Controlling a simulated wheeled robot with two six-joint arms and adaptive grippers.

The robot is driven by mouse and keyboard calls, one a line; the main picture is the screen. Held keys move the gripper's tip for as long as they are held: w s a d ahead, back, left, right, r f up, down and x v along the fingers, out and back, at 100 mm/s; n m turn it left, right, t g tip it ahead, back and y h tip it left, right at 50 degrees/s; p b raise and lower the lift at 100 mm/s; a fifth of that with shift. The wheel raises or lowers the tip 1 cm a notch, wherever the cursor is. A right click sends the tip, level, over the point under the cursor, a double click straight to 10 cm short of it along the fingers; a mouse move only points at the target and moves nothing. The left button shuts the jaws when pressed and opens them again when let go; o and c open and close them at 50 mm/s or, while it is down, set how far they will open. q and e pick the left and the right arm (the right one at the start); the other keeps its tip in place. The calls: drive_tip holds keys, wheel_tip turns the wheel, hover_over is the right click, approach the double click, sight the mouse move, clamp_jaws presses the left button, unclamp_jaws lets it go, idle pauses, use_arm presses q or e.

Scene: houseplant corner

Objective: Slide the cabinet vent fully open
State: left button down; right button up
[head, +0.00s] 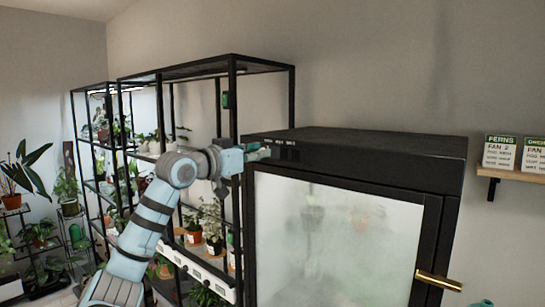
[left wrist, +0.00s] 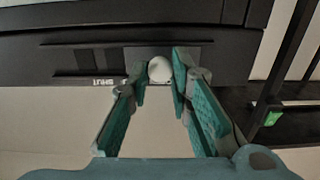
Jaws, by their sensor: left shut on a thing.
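The dark cabinet (head: 360,143) has a foggy glass door (head: 330,235). Its vent strip runs along the top front edge. In the left wrist view, the vent's round white knob (left wrist: 160,69) sits on a dark slider in a long track (left wrist: 60,44). My left gripper (left wrist: 159,82) is shut on the knob, one finger at each side. An upside-down "SHUT" label (left wrist: 104,82) lies left of the knob there; other lettering is hidden by the fingers. In the head view, my left gripper (head: 262,152) is at the cabinet's top left front corner and hides the knob.
A black shelf rack (head: 233,100) with plants stands close left of the cabinet, beside my left arm. A brass door handle (head: 438,281) sticks out at the right. A wall shelf (head: 520,175) holds cards. A small teal piece (head: 482,303) shows at the bottom right, unclear.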

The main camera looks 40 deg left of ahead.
use_arm(q)
drive_tip(key=shift+r, duration=0.2)
drive_tip(key=shift+a, duration=0.1)
use_arm(e)
drive_tip(key=shift+w, duration=0.1)
use_arm(q)
drive_tip(key=c, duration=1.6)
unclamp_jaws()
drive_tip(key=shift+s+a, duration=0.1)
drive_tip(key=shift+o, duration=0.6)
drive_tip(key=shift+a+f, duration=0.15)
drive_tip(key=shift+a, duration=0.05)
use_arm(e)
drive_tip(key=shift+a, duration=0.3)
use_arm(q)
wheel_tip(320, 180, up, 10)
use_arm(e)
drive_tip(key=shift+d, duration=0.2)
